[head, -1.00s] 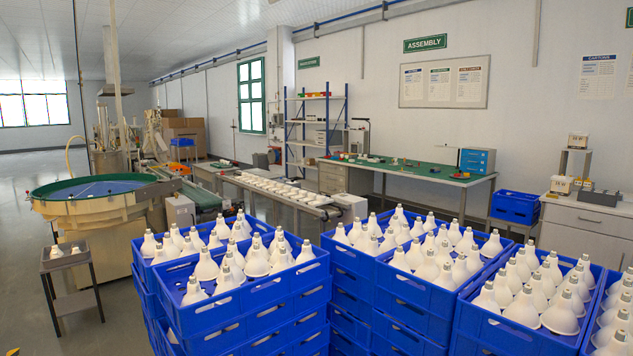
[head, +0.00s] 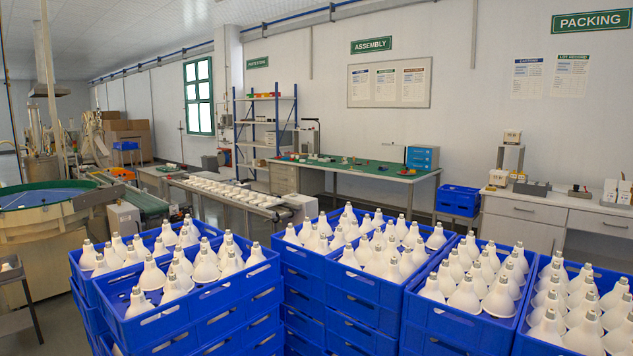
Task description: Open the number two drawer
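No drawer with a readable number two shows in the head view. A small blue drawer cabinet (head: 422,158) stands at the right end of the green-topped assembly bench (head: 350,168); its drawers look shut, and any labels are too small to read. A grey-white drawer unit (head: 285,178) is under the bench's left end. The white packing bench (head: 497,225) at the right has shut drawer fronts, one on the left (head: 523,209) and one on the right (head: 600,222). Neither of my grippers is in view.
Stacked blue crates full of white bulbs, at left (head: 190,325), middle (head: 345,305) and right (head: 460,325), fill the foreground and block the way to the benches. A conveyor (head: 235,197) and a round green-rimmed feeder (head: 45,220) stand at the left. A blue bin (head: 458,201) sits between the benches.

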